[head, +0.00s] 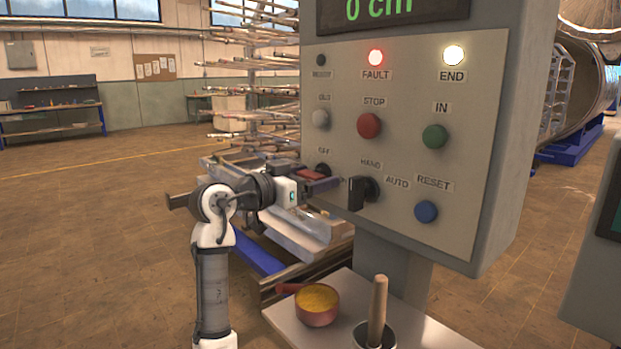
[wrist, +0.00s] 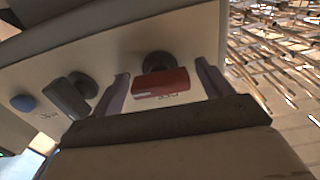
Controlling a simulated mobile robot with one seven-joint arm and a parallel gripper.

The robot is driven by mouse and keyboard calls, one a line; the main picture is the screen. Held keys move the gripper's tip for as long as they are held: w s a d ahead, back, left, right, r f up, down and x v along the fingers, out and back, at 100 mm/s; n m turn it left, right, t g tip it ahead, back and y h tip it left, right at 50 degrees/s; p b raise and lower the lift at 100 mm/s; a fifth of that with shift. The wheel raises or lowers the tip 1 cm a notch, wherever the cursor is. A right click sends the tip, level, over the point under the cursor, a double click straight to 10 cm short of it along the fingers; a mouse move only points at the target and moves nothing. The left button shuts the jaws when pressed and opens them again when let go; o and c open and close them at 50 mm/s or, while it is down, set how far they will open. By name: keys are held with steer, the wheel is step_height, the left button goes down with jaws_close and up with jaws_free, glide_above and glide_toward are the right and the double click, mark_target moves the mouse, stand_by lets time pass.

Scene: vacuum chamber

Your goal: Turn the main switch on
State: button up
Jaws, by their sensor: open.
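The main switch has a red bar handle (wrist: 160,88) on a dark round base, beside an OFF label, on the grey control panel (head: 402,140). In the head view its red handle (head: 311,174) shows at the panel's lower left, partly hidden by my gripper. My gripper (head: 322,185) is open in front of the switch. In the wrist view the fingers of my gripper (wrist: 161,70) stand on either side of the red handle, with gaps between. I cannot tell how deep the handle lies between them.
A black HAND/AUTO selector (head: 362,192) and a blue RESET button (head: 426,211) are to the right. Above are a red STOP button (head: 369,126) and a lit FAULT lamp (head: 375,57). Below, a shelf (head: 340,335) holds a pan of yellow powder (head: 316,304) and a wooden-handled tool (head: 378,310).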

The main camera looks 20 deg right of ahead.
steer(key=b+v, duration=0.1)
steer(key=v, duration=1.2)
steer(key=shift+a+b, duration=0.3)
steer(key=shift+a, duration=0.05)
steer(key=shift+s, duration=0.1)
